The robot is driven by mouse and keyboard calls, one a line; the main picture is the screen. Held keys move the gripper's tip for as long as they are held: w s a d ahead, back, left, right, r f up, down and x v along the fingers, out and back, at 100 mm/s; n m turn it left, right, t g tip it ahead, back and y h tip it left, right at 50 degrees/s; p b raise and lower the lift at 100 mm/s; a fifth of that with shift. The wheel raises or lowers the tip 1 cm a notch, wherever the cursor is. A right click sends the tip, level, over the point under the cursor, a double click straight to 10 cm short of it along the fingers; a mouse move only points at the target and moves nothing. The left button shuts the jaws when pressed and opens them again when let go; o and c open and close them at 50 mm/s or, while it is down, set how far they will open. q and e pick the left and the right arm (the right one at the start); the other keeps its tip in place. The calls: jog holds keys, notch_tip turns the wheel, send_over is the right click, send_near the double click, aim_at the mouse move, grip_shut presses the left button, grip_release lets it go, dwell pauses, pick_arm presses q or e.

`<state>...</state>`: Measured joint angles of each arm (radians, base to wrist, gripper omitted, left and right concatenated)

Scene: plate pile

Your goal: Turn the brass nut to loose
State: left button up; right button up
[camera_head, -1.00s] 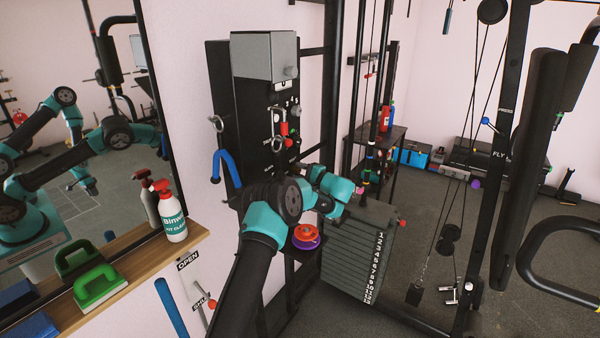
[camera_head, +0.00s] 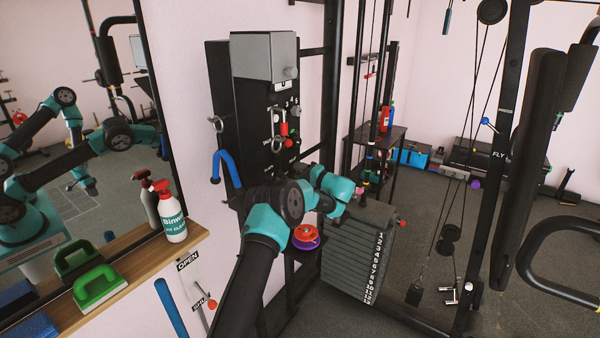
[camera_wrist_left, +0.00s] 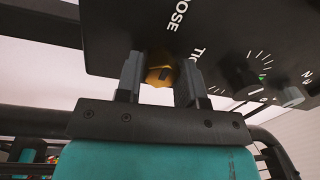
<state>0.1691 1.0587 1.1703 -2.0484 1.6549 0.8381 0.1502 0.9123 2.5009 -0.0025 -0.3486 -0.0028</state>
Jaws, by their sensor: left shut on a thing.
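The brass nut (camera_wrist_left: 160,70) shows in the left wrist view, on a black panel (camera_wrist_left: 225,45). White lettering beside it reads partly "OOSE" and "TI", the rest being cut off or covered. My left gripper (camera_wrist_left: 160,82) has one dark finger on each side of the nut and is shut on it. In the head view my left arm reaches up from the bottom to the front of the black machine column (camera_head: 245,125). The nut and my fingertips are hidden there behind the arm. My right gripper is not in view.
A numbered weight stack (camera_head: 355,265) stands just right of my wrist. A blue hook (camera_head: 226,168) is left of the arm. A wooden shelf (camera_head: 135,240) holds a spray bottle (camera_head: 170,215) and a green brush (camera_head: 100,287).

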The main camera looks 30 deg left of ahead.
pick_arm(q)
jog(key=shift+r, duration=0.1)
jog(key=o, duration=0.9)
jog(key=s+d+f, duration=0.1)
jog(key=d, duration=1.6)
jog(key=shift+d+f, duration=0.2)
jog(key=shift+f, duration=0.05)
jog(key=shift+f, duration=0.1)
